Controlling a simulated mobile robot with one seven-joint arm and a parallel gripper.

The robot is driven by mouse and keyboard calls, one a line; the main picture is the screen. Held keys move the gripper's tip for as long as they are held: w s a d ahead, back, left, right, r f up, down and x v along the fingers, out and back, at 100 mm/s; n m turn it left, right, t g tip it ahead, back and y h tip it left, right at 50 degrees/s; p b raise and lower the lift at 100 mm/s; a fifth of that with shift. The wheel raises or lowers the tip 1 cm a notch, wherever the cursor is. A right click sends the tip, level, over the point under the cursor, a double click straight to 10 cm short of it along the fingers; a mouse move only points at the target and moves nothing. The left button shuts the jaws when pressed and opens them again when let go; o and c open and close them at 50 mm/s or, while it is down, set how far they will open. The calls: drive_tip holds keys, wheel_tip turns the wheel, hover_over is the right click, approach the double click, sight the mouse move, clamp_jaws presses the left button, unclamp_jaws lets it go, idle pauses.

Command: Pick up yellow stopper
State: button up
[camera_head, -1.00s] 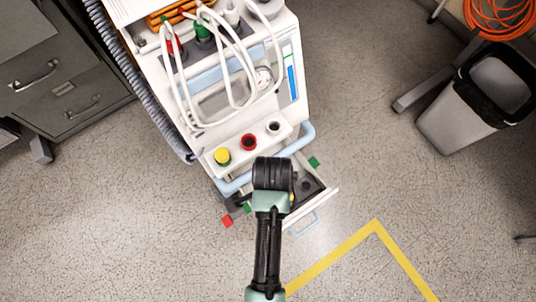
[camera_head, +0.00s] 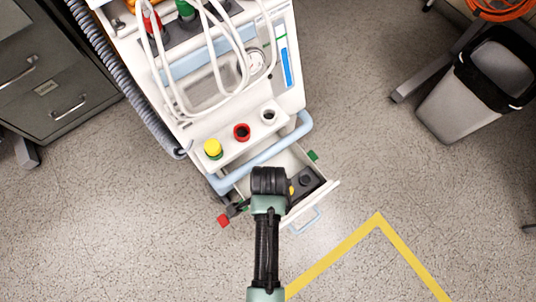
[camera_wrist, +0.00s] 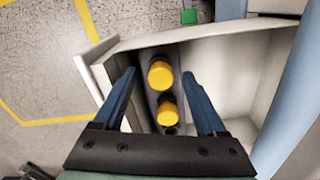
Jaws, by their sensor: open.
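Two yellow stoppers show in the wrist view, a larger upper one (camera_wrist: 160,74) and a smaller lower one (camera_wrist: 167,113). Both sit in a dark holder (camera_wrist: 176,57) inside an open drawer. A bit of yellow (camera_head: 291,190) shows beside my arm in the head view. My gripper (camera_wrist: 159,75) is open above the drawer, its blue fingers on either side of the upper stopper with gaps. In the head view my wrist hides the fingers and part of the drawer. Another yellow-topped piece (camera_head: 213,148) stands on the cart's front ledge.
The open white drawer (camera_head: 327,192) has raised walls close around my gripper. A blue rail (camera_head: 262,166) runs above it. A grey bin (camera_head: 455,105) stands at right; floor in front is clear.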

clamp_jaws()
idle(0.4)
wheel_tip(320, 180, up, 10)
drive_tip(key=p, duration=0.5)
